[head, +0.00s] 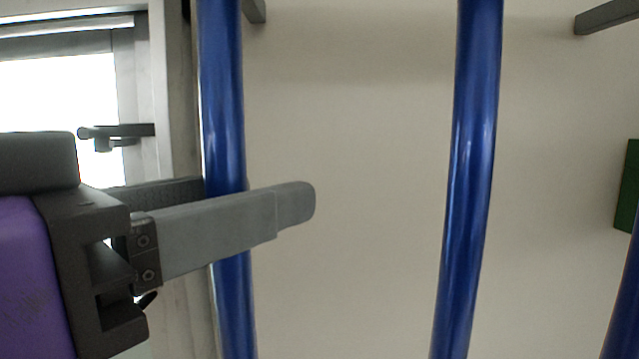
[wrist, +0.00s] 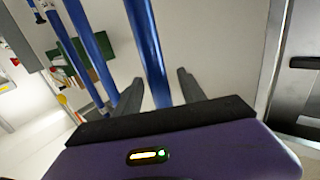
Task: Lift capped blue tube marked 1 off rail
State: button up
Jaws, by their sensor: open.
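Several long blue tubes hang or stand upright. The leftmost blue tube (head: 222,90) in the head view passes between the two fingers of my gripper (head: 270,196). One finger crosses in front of it and the other lies behind it. In the wrist view this tube (wrist: 146,38) runs down between the spread fingertips (wrist: 159,76), with gaps on both sides. My gripper is open and holds nothing. The tube's ends are out of view or hidden.
A second blue tube (head: 467,160) stands to the right, with a clear gap between. Another tube (head: 625,300) shows at the right edge. Grey brackets (head: 608,16) stick out at the top. A green object (head: 627,187) is at the right. A bright window (head: 60,95) is at the left.

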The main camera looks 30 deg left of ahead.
jog(key=shift+w+d, duration=0.15)
jog(key=shift+w, duration=0.95)
grip_shut()
